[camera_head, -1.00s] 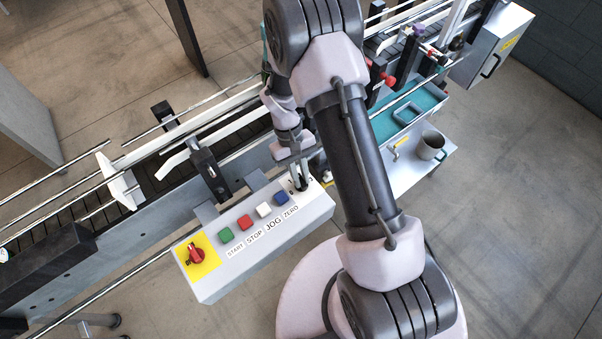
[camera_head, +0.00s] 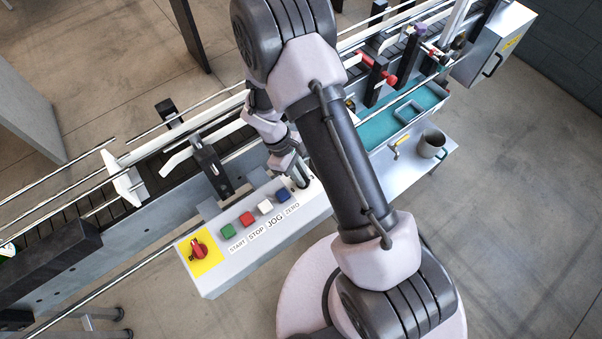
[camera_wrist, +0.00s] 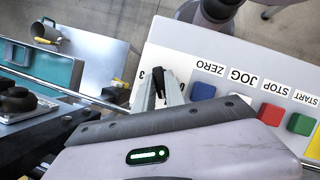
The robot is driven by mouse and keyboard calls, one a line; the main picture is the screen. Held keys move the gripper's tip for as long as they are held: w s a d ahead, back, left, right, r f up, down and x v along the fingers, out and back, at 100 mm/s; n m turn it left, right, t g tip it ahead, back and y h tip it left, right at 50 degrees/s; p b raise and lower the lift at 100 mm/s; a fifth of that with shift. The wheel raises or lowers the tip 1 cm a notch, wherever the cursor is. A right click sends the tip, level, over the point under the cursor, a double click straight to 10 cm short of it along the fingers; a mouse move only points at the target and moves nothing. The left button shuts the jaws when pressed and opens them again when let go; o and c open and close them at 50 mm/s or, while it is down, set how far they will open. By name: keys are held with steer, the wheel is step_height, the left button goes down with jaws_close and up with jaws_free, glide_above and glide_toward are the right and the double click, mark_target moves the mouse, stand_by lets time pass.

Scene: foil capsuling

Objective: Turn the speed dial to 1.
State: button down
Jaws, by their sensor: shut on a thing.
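The speed dial (camera_wrist: 156,76) is a small black knob at the end of the white control box (camera_head: 262,244), past the blue button. In the wrist view my gripper (camera_wrist: 160,88) is shut on the dial, its grey fingers on either side of it. In the head view my gripper (camera_head: 299,178) reaches down onto the same end of the box, and my arm hides part of that area.
Beside the dial are the blue (camera_head: 283,195), white (camera_head: 265,206), red (camera_head: 247,218) and green (camera_head: 228,231) buttons. A red knob on a yellow plate (camera_head: 199,252) is at the far end. The conveyor (camera_head: 150,185) runs behind the box. A mug (camera_head: 432,144) stands on a shelf at right.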

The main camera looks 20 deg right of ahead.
stand_by(0.5)
steer(key=c, duration=1.4)
jaws_free()
steer(key=p+v, duration=0.3)
steer(key=v, duration=1.4)
steer(key=shift+a+r+p, duration=0.15)
steer(key=shift+a+p, duration=0.05)
steer(key=shift+p, duration=0.2)
steer(key=shift+w, duration=0.1)
steer(key=s+d+r+m+t+y+b, duration=0.2)
steer(key=s+r+m+t+y+b, duration=0.25)
steer(key=s+r+m+b, duration=0.45)
steer(key=s+m+t+b, duration=0.4)
steer(key=s+b, duration=0.2)
steer(key=s, duration=0.3)
steer(key=shift+a+f+m+y, duration=0.3)
steer(key=shift+a+m+y, duration=0.05)
steer(key=shift+m, duration=0.05)
